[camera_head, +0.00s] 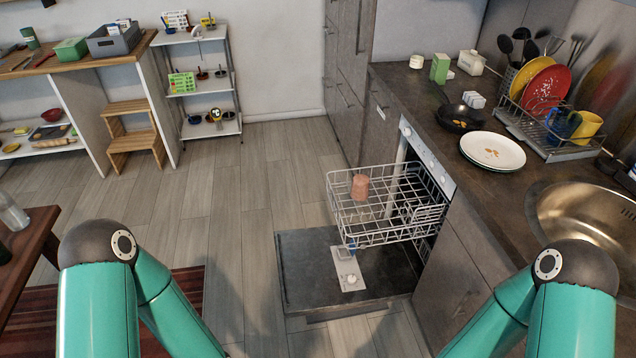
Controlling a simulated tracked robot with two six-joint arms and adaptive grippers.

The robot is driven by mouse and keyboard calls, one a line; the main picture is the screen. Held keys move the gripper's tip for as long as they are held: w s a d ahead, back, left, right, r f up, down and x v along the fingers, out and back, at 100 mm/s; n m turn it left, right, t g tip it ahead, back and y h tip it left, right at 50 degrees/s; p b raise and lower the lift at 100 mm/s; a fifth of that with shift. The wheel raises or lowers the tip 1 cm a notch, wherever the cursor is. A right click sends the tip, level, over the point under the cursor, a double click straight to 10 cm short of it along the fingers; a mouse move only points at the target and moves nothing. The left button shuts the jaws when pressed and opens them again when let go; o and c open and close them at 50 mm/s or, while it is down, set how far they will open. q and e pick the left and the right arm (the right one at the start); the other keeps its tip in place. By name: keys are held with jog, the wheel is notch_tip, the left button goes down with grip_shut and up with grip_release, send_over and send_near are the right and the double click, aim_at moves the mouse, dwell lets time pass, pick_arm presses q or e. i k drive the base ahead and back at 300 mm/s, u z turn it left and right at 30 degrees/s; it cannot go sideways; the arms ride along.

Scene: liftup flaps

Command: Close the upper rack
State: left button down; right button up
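The dishwasher's upper rack (345,215) is a white wire basket. It is pulled out of the dishwasher (428,165), which is built in under the right-hand counter. A pinkish-brown cup (360,187) sits in the left part of the rack. The dishwasher door (310,270) is folded down flat below the rack. Two teal arm parts of mine with dark joints show at the lower left and lower right. Neither gripper is in the picture.
The counter (420,92) holds a black pan (460,118), white plates (492,150), a dish rack (520,125) and a sink (590,215). A wooden table (40,222) stands at the left. The floor (230,190) left of the rack is clear.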

aim_at(404, 172)
jog(key=u, duration=0.1)
jog(key=i, duration=1.15)
jog(key=z, duration=0.2)
